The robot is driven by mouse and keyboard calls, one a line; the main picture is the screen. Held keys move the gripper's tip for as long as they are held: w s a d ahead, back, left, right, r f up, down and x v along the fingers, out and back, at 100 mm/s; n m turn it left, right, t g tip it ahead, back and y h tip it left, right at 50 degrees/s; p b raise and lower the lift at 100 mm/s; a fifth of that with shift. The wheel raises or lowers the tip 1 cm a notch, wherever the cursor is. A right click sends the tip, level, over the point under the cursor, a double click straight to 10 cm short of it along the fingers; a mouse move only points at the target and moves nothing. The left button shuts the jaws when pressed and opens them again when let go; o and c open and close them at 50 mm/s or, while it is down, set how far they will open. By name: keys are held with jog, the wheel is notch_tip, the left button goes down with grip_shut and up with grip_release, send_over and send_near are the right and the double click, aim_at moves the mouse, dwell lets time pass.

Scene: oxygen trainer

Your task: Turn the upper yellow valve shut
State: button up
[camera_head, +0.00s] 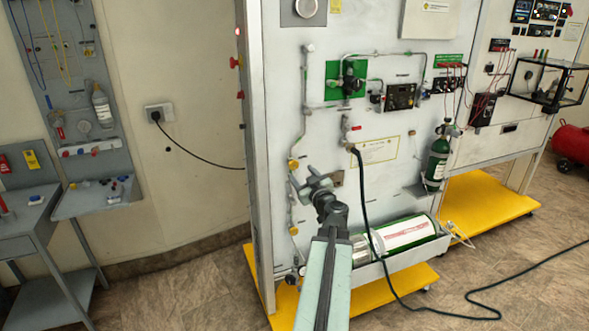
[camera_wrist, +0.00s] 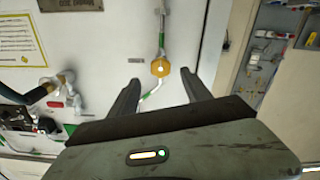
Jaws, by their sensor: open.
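The upper yellow valve (camera_head: 293,164) sits on a thin vertical pipe near the left edge of the white panel. In the wrist view, which is turned over, the round yellow valve (camera_wrist: 160,68) shows on the pipe between my two finger tips. My gripper (camera_head: 301,174) is open and empty, with its fingers spread towards the panel just by the valve. In the wrist view my gripper (camera_wrist: 160,78) has one finger on each side of the valve, apart from it. The exact gap in depth cannot be told. A lower yellow valve (camera_head: 293,231) is farther down the pipe.
A black hose (camera_head: 361,190) hangs from a fitting right of my gripper. A white cylinder (camera_head: 406,233) lies in a tray at the panel's foot over a yellow base (camera_head: 406,289). A green bottle (camera_head: 437,160) stands farther right. The floor left of the panel is clear.

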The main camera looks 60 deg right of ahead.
aim_at(294, 166)
jog(key=x, duration=0.6)
jog(key=shift+w+d, duration=0.1)
jog(key=shift+w, duration=0.1)
grip_shut()
